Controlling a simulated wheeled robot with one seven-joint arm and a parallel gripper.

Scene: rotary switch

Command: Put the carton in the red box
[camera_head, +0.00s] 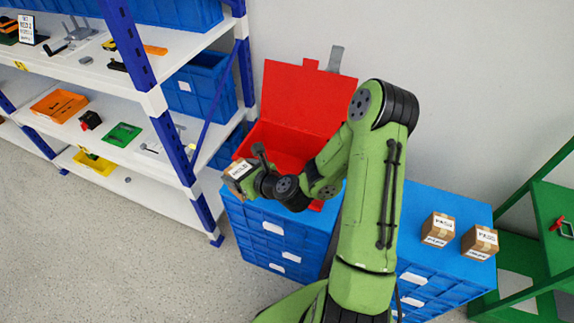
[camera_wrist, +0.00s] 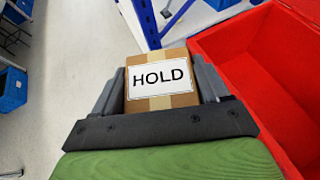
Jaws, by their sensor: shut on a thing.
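My gripper (camera_head: 250,177) is shut on a small brown carton (camera_head: 238,170) with a white label. In the wrist view the carton (camera_wrist: 160,82) sits between the two fingers, and its label reads HOLD. The red box (camera_head: 306,100) stands open on the blue drawer unit, its lid tilted back towards the wall. In the wrist view the red box (camera_wrist: 262,90) is to the right of the held carton. The carton is at the box's left front side in the head view, outside its opening. My arm hides part of the box's front and inside.
Two more cartons, a left one (camera_head: 438,229) and a right one (camera_head: 479,241), stand on the right of the blue drawer unit (camera_head: 268,229). A white shelf rack (camera_head: 140,95) with blue posts stands close on the left. A green rack (camera_head: 545,225) is at the far right.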

